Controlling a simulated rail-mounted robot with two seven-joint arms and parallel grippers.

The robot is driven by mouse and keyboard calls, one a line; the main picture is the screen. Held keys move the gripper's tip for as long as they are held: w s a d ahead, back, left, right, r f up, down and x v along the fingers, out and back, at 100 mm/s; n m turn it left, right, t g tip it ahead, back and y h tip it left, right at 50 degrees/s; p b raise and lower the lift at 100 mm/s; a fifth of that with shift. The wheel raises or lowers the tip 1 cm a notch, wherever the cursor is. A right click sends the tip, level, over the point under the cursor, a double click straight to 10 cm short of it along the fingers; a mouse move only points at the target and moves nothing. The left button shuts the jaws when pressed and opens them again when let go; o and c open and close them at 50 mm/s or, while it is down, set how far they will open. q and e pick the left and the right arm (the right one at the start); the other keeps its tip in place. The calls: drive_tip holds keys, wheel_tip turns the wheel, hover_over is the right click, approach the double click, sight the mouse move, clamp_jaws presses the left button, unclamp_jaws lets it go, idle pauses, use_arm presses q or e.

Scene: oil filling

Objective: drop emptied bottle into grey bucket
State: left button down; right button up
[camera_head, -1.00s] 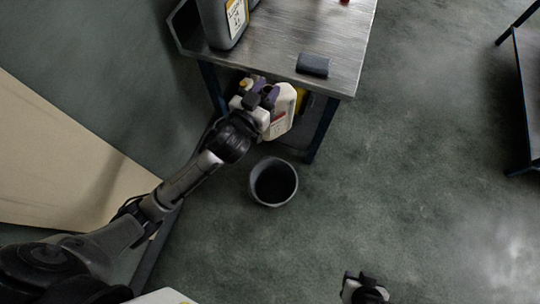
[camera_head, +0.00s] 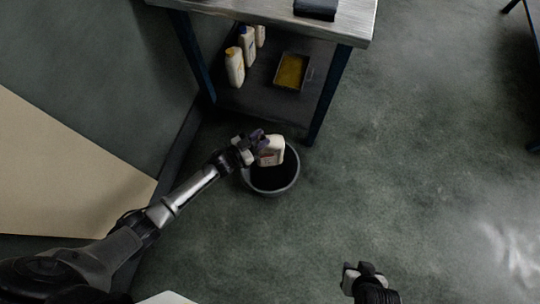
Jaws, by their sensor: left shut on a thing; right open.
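A white bottle (camera_head: 271,151) with a reddish label is held by my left gripper (camera_head: 259,146), which is shut on it. The bottle overlaps the back part of the grey bucket's opening in the picture; I cannot tell how high above the rim it is. The grey bucket (camera_head: 274,192) stands on the floor in front of the table, its dark inside partly hidden by the bottle. My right gripper (camera_head: 363,268) is open and empty over the floor at the bottom right, away from the bucket.
A metal-topped table (camera_head: 337,22) with dark blue legs stands behind the bucket. Its lower shelf (camera_head: 258,103) holds several white bottles and a tray (camera_head: 291,71) with yellow contents. A dark block (camera_head: 315,8) lies on top. The floor right of the bucket is clear.

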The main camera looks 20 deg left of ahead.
use_arm(q)
drive_tip(key=f, duration=0.1)
drive_tip(key=f+b, duration=0.1)
drive_tip(key=f, duration=0.1)
drive_tip(key=shift+s+a+h, duration=0.1)
drive_tip(key=shift+s+h, duration=0.2)
drive_tip(key=shift+s, duration=0.1)
wheel_tip(320, 180, down, 6)
drive_tip(key=b, duration=0.6)
drive_tip(key=shift+r, duration=0.2)
